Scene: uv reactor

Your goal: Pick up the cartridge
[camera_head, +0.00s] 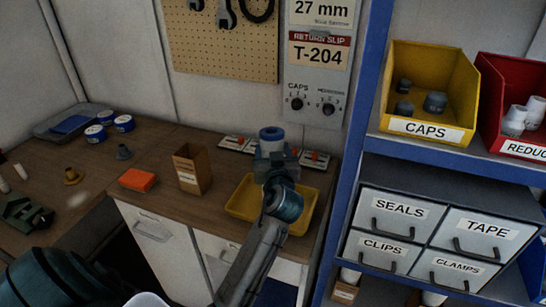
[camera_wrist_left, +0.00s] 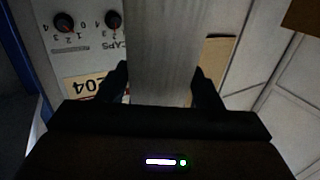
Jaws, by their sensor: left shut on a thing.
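My left gripper (camera_head: 273,166) is above the back right of the wooden workbench, over the yellow tray. It is shut on the cartridge (camera_head: 271,135), a pale body with a blue cap on top, which looks upright. The gripper and wrist hide the lower part of the cartridge. In the left wrist view, a plain grey body, the cartridge (camera_wrist_left: 163,45), fills the gap between the two dark fingers of my left gripper (camera_wrist_left: 161,88). My right gripper is not in view.
The yellow tray (camera_head: 238,205) lies below my left wrist. A brown open box (camera_head: 190,170) and an orange block (camera_head: 137,180) stand left of it. Small panels with orange parts (camera_head: 314,159) lie behind. A blue-framed shelf (camera_head: 352,150) with bins and drawers borders the right.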

